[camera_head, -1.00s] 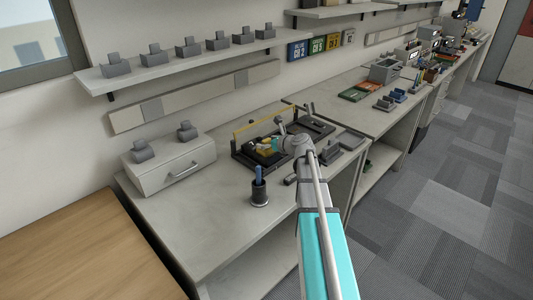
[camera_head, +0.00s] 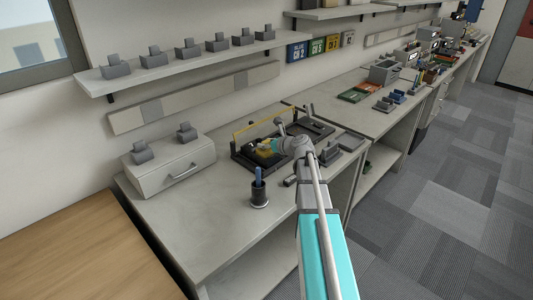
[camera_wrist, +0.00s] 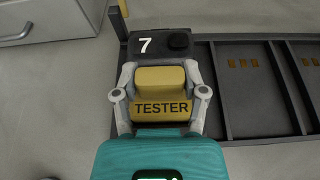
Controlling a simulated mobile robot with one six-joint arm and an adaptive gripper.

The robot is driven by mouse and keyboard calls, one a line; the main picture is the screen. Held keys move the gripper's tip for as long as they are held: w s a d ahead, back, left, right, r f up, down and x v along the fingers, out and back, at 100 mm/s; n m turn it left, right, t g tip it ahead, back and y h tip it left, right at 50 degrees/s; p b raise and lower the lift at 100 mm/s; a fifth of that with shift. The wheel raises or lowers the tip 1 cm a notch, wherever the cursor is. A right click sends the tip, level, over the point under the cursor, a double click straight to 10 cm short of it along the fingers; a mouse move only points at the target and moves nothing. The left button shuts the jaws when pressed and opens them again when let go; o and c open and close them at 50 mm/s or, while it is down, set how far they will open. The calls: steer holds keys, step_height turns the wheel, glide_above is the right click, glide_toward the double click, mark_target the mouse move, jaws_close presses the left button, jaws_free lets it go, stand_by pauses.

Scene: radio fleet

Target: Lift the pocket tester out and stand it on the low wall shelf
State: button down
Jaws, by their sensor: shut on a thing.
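The pocket tester (camera_wrist: 161,92) is a yellow block marked TESTER in the wrist view, between the two grey fingers of my gripper (camera_wrist: 160,97). The fingers are shut on its sides. In the head view the yellow tester (camera_head: 265,149) shows small beside my gripper (camera_head: 271,147), over the black tray (camera_head: 245,158). The tray's block marked 7 (camera_wrist: 155,46) is just beyond the tester. I cannot tell whether the tester's base is clear of the tray. A wall shelf (camera_head: 200,63) holds several grey cradles above the bench.
A drawer box (camera_head: 170,168) with two grey cradles stands at the bench's left. A dark cup (camera_head: 259,196) with a blue item stands in front of the tray. A yellow bar (camera_head: 255,124) spans the tray's back. Another wall shelf (camera_head: 330,13) is farther right.

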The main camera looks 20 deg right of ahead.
steer(key=shift+r, duration=0.15)
step_height(320, 180, up, 3)
steer(key=p, duration=0.3)
steer(key=s+d+r+p, duration=0.7)
steer(key=s+r+p, duration=0.2)
steer(key=s, duration=0.3)
steer(key=shift+r+p, duration=0.35)
steer(key=shift+p, duration=0.15)
steer(key=shift+s, duration=0.1)
steer(key=shift+a, duration=0.15)
stand_by(0.9)
